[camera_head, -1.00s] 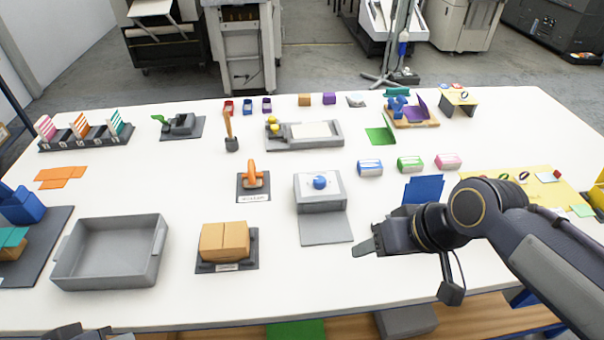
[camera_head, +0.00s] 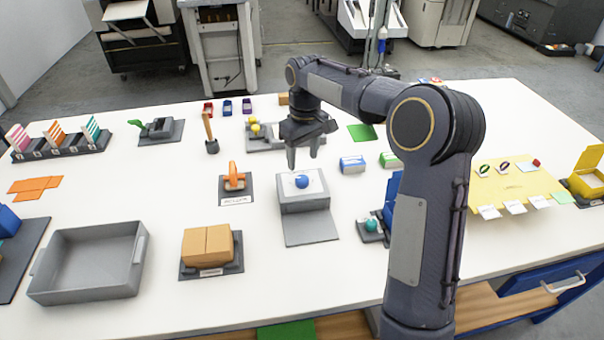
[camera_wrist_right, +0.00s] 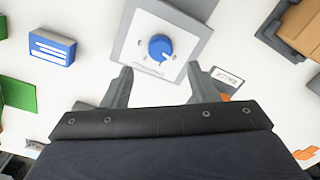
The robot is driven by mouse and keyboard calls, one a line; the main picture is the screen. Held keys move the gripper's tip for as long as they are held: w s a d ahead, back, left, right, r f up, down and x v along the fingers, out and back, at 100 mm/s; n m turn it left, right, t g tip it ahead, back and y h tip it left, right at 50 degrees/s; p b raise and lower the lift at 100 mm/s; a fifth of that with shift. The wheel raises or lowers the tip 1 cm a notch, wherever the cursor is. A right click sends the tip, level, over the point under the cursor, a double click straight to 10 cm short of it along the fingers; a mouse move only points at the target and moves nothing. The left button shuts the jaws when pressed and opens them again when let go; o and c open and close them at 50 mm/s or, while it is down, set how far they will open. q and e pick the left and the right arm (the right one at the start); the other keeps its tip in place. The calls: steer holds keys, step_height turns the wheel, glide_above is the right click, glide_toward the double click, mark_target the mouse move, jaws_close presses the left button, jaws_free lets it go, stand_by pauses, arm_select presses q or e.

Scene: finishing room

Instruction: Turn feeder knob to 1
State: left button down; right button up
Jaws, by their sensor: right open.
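The feeder is a grey box (camera_head: 303,204) with a white top plate and a sloping grey front, at the middle of the table. Its round blue knob (camera_head: 301,181) sits on the white plate; it also shows in the right wrist view (camera_wrist_right: 161,48), with a white mark on its right side and small marks around it too small to read. My right gripper (camera_head: 305,160) points down just behind the knob, its fingers apart and empty. In the right wrist view my open fingers (camera_wrist_right: 157,88) stand short of the knob, not touching it. My left gripper is out of view.
An orange-handled stamp (camera_head: 234,178) stands left of the feeder, and a cardboard box on a dark base (camera_head: 207,250) is at front left. A grey tray (camera_head: 88,262) lies farther left. A blue-and-white box (camera_head: 352,164) stands to the right. My right arm hides part of the table's right side.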

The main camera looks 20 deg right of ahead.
mark_target(302, 177)
step_height(302, 177, down, 6)
steer(key=shift+s+a+f, duration=0.1)
steer(key=shift+a+f, duration=0.05)
steer(key=shift+f, duration=0.1)
steer(key=c, duration=1)
